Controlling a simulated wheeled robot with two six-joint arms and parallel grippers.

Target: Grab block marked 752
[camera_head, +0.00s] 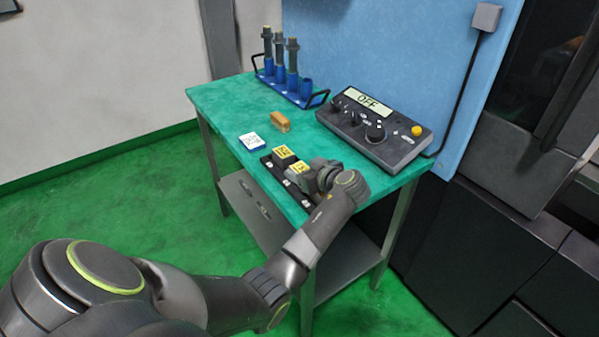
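A dark rack (268,163) lies along the front edge of the green table. Two grey blocks with yellow labels sit on it: a left block (284,155) and a right block (298,171). Their label markings are too small to read, so I cannot tell which is 752. My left gripper (316,177) is at the right block, on its right side, and partly hides the rack's right end. I cannot tell whether its fingers touch or grip that block. My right gripper is not in view.
On the table (222,97) are a white marked card (251,141), a tan brush-like block (280,122), a blue holder (305,102) with upright dark tools, and a control box (374,128) reading OFF.

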